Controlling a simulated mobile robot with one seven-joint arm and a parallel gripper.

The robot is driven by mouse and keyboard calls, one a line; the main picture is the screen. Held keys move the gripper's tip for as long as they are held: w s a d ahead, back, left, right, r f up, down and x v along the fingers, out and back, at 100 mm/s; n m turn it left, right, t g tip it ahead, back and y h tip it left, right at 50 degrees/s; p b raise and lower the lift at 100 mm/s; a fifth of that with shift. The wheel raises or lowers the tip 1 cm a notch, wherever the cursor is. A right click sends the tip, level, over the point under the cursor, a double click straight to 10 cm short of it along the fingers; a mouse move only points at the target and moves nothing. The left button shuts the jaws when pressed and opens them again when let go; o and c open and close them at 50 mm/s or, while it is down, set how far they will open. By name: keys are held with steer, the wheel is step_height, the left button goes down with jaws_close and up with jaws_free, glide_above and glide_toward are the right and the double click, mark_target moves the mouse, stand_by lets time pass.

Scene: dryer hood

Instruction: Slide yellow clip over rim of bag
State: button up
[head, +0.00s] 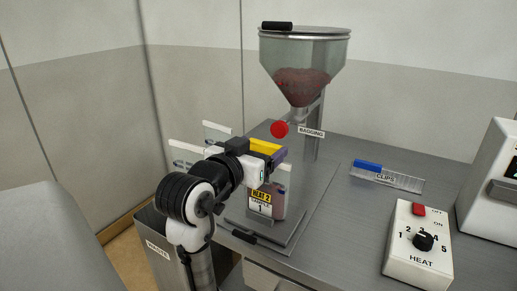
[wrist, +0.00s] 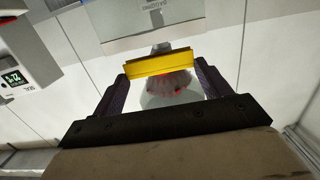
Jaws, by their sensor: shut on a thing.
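My gripper (head: 266,158) is shut on the yellow clip (head: 264,145), in the middle of the head view. In the wrist view the clip (wrist: 150,64) spans between the two dark fingers of my gripper (wrist: 158,74). The bag (head: 279,198), with a yellow and white label reading HEAT 2, SAMPLE 1, is upright below the clip and gripper. My gripper and the clip hide the bag's rim, so I cannot tell whether the clip touches it or sits over it.
A hopper (head: 304,68) with dark red contents and a red knob (head: 279,129) stands just behind. A blue clip (head: 367,165) lies on the CLIPS rack (head: 400,180) to the right. The HEAT control box (head: 418,247) is at front right. The waste bin (head: 160,254) is at front left.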

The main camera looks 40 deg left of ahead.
steer(key=shift+f+b, duration=0.8)
steer(key=shift+f, duration=0.3)
steer(key=o, duration=1.1)
steer(key=shift+c, duration=0.2)
steer(key=b+v, duration=0.2)
steer(key=v, duration=1.1)
steer(key=shift+s, duration=0.4)
steer(key=shift+r, duration=0.1)
